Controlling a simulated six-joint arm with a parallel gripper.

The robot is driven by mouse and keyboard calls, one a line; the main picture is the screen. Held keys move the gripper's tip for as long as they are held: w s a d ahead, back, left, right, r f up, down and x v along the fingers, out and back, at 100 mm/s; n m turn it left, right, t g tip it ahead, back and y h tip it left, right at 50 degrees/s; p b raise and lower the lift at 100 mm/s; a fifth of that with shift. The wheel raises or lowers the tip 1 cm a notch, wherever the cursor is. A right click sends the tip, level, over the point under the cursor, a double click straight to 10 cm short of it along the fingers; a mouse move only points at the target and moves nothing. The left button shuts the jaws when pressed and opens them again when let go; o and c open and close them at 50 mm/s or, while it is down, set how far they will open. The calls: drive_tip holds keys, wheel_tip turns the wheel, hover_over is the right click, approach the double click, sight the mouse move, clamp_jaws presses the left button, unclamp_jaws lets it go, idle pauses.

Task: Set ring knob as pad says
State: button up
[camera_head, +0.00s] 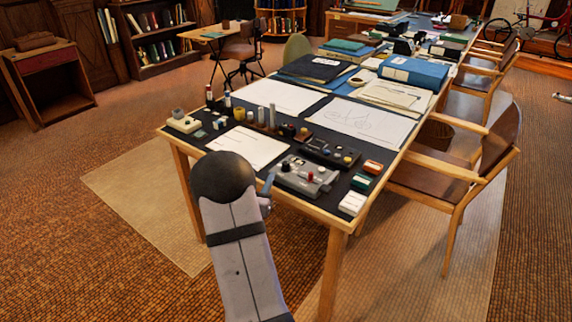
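A grey control box (305,177) with a red knob and small dark and light controls lies near the front edge of the dark-topped table. Behind it is a black box (330,153) with several knobs, one yellow. I cannot tell which knob is the ring knob. A white sheet or pad (248,147) lies left of the grey box; its writing is too small to read. My gripper (267,190) is mostly hidden behind my arm. Only a small bluish-grey part shows, just left of the grey box. I cannot tell its opening or whether it touches anything.
A cream box with a knob (184,122) stands at the table's left corner, near several small upright cylinders. Small coloured blocks and a white card (352,203) line the right front edge. Drawing sheets (362,121) and a blue binder (413,72) lie farther back. A wooden chair (470,175) stands right.

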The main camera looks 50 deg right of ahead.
sight(286, 164)
drive_tip(key=shift+m+g+h, duration=0.7)
drive_tip(key=shift+g+h, duration=0.1)
drive_tip(key=shift+h, duration=0.1)
drive_tip(key=s+d, duration=0.2)
drive_tip(key=s, duration=0.2)
drive_tip(key=shift+s+d+r, duration=0.2)
drive_tip(key=shift+d, duration=0.2)
drive_tip(key=shift+x, duration=3.7)
drive_tip(key=shift+a, duration=0.1)
clamp_jaws()
drive_tip(key=shift+n+t+y+b, duration=0.6)
drive_tip(key=shift+n+t, duration=0.4)
drive_tip(key=shift+t, duration=0.5)
drive_tip(key=shift+r+n+t+y+b, duration=0.1)
drive_tip(key=shift+n+t+y+b, duration=0.35)
drive_tip(key=shift+t, duration=0.35)
